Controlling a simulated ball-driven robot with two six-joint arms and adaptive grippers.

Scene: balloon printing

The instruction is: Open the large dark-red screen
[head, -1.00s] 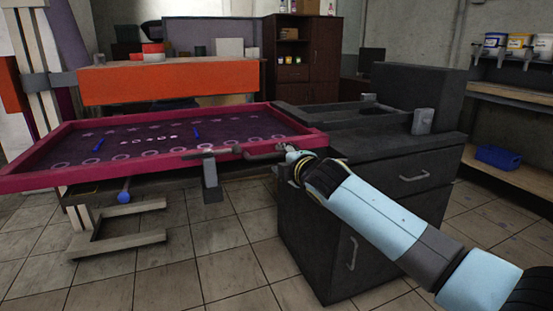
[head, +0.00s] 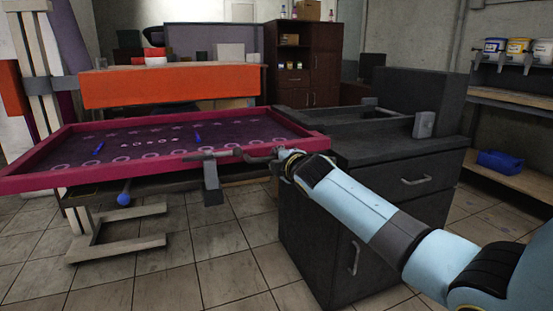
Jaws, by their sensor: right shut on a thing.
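The large dark-red screen (head: 110,174) is a wide frame with a dark purple printed mesh. It lies nearly flat over the press at the left and middle of the head view. A dark handle bar (head: 225,153) is fixed at its front edge near the right corner. My right gripper (head: 280,160) is at the right end of this handle, shut on it; its fingers are small and partly hidden by the wrist. My left gripper is not in view.
A dark cabinet (head: 375,215) with drawers stands right beside the screen, under my right arm. An orange beam (head: 170,84) spans behind the screen. A blue-knobbed lever (head: 124,199) sticks out below it. Tiled floor in front is clear.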

